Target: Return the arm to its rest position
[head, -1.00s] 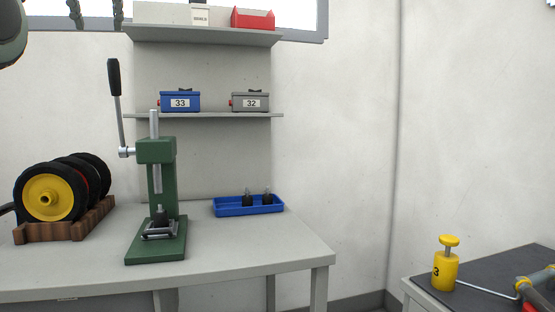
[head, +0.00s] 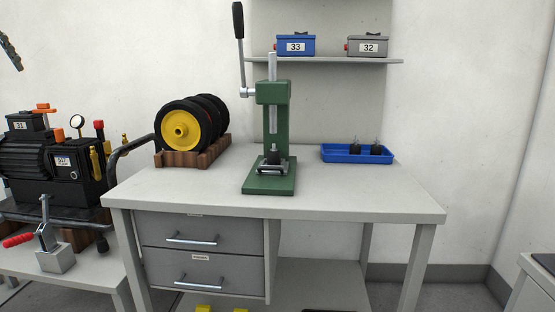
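A dark, narrow finger-like piece (head: 11,52) pokes in at the upper left edge. It looks like a fingertip of my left gripper, high and well clear of the workbench; the rest of it is out of the frame, so its opening does not show. My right gripper is not in view. No object is seen in a grip.
A workbench (head: 330,195) bears a green lever press (head: 270,140), black wheels with yellow hubs (head: 182,130) on a wooden rack, and a blue tray (head: 357,154) with two dark parts. A pump (head: 60,165) and red-handled clamp (head: 50,245) stand left. The bench's front is clear.

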